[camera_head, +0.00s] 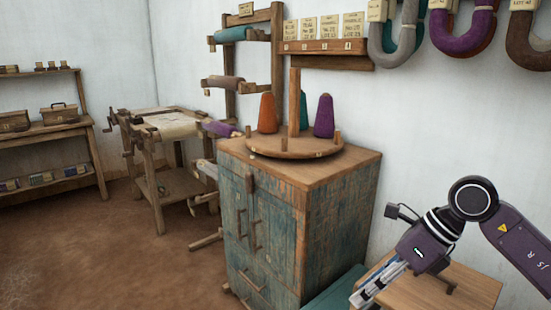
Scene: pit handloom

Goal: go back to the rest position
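My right arm comes in from the right edge, and its dark purple wrist is bent downward. My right gripper (368,292) points down and to the left, over or in front of a low wooden table at the lower right. Its silver fingers lie close together in this view, and I cannot tell whether they are open or shut. I see nothing clearly held in it. My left gripper is not in view.
A worn blue-green cabinet (270,235) stands left of my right gripper. On it a round wooden stand (294,150) carries orange, teal and purple cones. The low wooden table (470,288) is beneath my arm. Yarn hanks (468,40) hang above. Brown floor at left is open.

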